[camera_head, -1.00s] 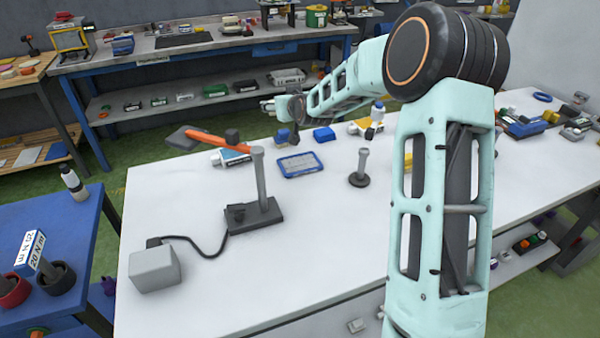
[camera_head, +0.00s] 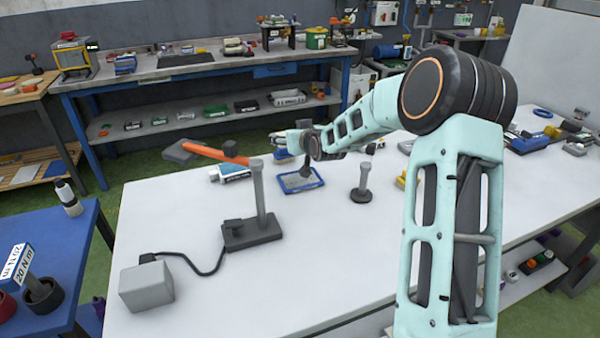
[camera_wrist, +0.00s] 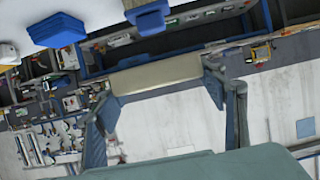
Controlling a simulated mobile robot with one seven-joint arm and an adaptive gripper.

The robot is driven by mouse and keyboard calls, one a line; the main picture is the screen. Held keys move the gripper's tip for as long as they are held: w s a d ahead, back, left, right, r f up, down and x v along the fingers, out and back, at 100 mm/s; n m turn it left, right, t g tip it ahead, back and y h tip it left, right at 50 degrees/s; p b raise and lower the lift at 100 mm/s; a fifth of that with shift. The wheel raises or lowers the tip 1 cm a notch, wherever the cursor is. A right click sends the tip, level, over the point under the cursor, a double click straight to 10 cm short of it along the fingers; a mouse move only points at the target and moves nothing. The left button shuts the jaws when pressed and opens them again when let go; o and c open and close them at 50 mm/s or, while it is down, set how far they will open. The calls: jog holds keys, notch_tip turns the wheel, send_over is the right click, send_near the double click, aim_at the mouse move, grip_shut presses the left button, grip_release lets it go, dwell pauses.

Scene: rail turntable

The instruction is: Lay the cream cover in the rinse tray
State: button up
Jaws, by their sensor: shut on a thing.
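The cream cover (camera_wrist: 157,74) is a pale flat bar in the wrist view. It spans between the two fingers of my gripper (camera_wrist: 160,88), which is shut on it. In the head view my gripper (camera_head: 288,139) is at the far end of my arm, above the back of the white table; the cover cannot be made out there. A shallow tray with a blue rim (camera_head: 290,192), which looks like the rinse tray, lies on the table just below and in front of my wrist. A dark shape shows over its middle.
A stand with an orange arm (camera_head: 215,154) rises left of the tray, its cable running to a grey box (camera_head: 147,285). A small grey post (camera_head: 362,183) stands right of the tray. The front middle of the white table (camera_head: 310,270) is clear.

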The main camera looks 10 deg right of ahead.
send_over(300, 179)
jog(key=f, duration=0.5)
jog(key=shift+w+a+f, duration=0.1)
jog(key=shift+w+f, duration=0.25)
jog(key=shift+f, duration=0.05)
jog(key=f, duration=0.3)
jog(key=shift+s, duration=0.3)
jog(key=shift+f, duration=0.35)
jog(key=shift+f, duration=0.1)
jog(key=o, duration=1.4)
jog(key=v, duration=1.2)
